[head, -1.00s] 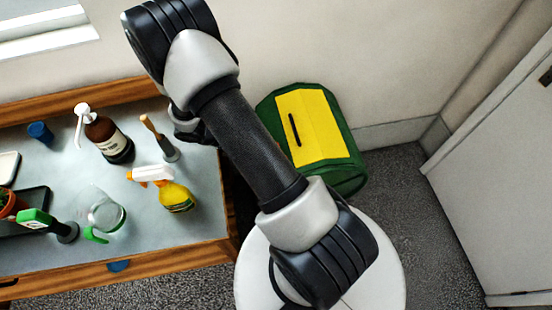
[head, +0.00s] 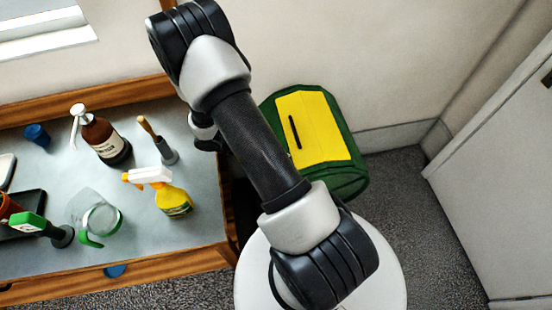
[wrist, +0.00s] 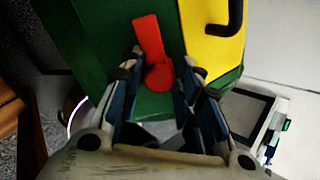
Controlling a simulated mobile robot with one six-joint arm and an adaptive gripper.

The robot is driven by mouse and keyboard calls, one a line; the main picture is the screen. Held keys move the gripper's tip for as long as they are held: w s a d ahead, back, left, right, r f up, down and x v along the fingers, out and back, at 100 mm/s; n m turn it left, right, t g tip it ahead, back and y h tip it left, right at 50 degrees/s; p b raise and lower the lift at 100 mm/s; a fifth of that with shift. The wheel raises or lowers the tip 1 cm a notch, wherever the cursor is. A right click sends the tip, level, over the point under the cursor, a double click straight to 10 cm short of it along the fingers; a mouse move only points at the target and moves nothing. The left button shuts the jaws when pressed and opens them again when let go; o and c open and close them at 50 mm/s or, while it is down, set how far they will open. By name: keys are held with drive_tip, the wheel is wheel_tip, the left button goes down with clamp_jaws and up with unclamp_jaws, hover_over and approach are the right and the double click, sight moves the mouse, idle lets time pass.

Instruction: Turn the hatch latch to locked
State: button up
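The red latch (wrist: 150,42) shows in the wrist view on a green face of the green and yellow box (wrist: 83,35). Its arm points up and slightly left from a round hub. My gripper (wrist: 163,68) is open, with one finger on each side of the latch's lower part; contact is unclear. The yellow panel (wrist: 212,55) with a black handle (wrist: 234,20) lies right of the latch. In the head view the box (head: 347,125) stands beyond my arm, its yellow panel (head: 320,130) facing up; the latch and fingertips are hidden there.
A wood-edged table (head: 150,225) at left holds a brown pump bottle (head: 103,140), a yellow spray bottle (head: 172,198), a brush (head: 160,142), a clear jug (head: 95,215) and a blue cup (head: 37,134). A white door (head: 500,180) is at right, with bare floor before it.

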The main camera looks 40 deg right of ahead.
drive_tip(key=c, duration=0.7)
drive_tip(key=shift+o, duration=0.2)
drive_tip(key=shift+m, duration=0.4)
drive_tip(key=m+b, duration=0.1)
drive_tip(key=m, duration=0.1)
drive_tip(key=shift+m, duration=0.3)
drive_tip(key=m+b, duration=0.1)
drive_tip(key=m, duration=0.2)
drive_tip(key=shift+m, duration=0.3)
drive_tip(key=m+b, duration=0.3)
drive_tip(key=m, duration=0.2)
drive_tip(key=shift+t, duration=0.3)
drive_tip(key=m+b, duration=0.1)
drive_tip(key=m, duration=0.4)
drive_tip(key=shift+m+b, duration=0.3)
